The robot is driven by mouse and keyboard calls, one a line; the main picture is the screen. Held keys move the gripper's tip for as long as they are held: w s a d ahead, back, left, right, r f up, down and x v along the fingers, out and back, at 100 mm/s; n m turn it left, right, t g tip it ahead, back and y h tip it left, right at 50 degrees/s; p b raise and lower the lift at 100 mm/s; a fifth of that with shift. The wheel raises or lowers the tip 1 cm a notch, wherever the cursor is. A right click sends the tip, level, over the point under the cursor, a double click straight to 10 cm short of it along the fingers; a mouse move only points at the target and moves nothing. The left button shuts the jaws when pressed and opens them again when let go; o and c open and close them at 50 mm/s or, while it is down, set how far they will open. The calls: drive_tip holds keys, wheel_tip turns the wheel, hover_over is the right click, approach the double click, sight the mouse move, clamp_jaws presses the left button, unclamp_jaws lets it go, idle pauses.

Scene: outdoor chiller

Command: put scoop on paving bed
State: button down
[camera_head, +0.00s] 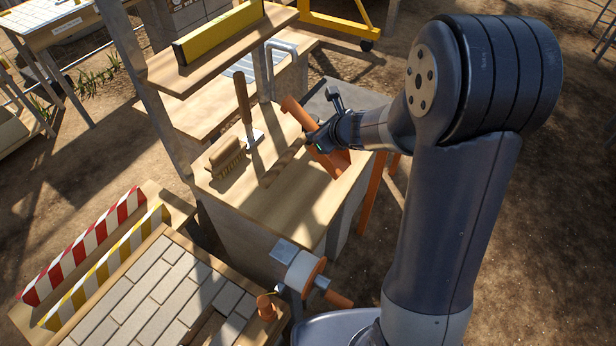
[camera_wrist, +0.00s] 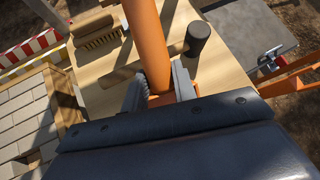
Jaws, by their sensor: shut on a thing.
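The scoop (camera_head: 298,112) is orange, with a round handle and a broader orange part below my gripper. My gripper (camera_head: 322,140) is shut on it over the wooden workbench. In the wrist view the orange scoop handle (camera_wrist: 147,45) stands up between the two fingers of my gripper (camera_wrist: 160,92). The scoop's lower end is largely hidden there, and I cannot tell if it touches the bench. The paving bed (camera_head: 150,290), with pale bricks in a wooden frame, is at lower left in the head view. It shows at the left in the wrist view (camera_wrist: 25,115).
On the workbench (camera_head: 275,205) are a brush (camera_head: 225,160) and a wooden-handled tool (camera_head: 244,105). A dark cylindrical head (camera_wrist: 198,38) shows beside the scoop. A shelf with a yellow level (camera_head: 220,32) overhangs the bench. Striped barriers (camera_head: 90,245) edge the paving bed.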

drive_tip(key=a+f+n+g+y+b, duration=0.1)
drive_tip(key=a+f+b, duration=0.4)
drive_tip(key=f, duration=0.7)
drive_tip(key=shift+w+a+n, duration=0.15)
drive_tip(key=shift+w+n, duration=0.1)
drive_tip(key=shift+n, duration=0.15)
drive_tip(key=shift+f+b, duration=0.1)
drive_tip(key=shift+b, duration=0.2)
drive_tip(key=c, duration=1.1)
unclamp_jaws()
drive_tip(key=shift+c, duration=0.2)
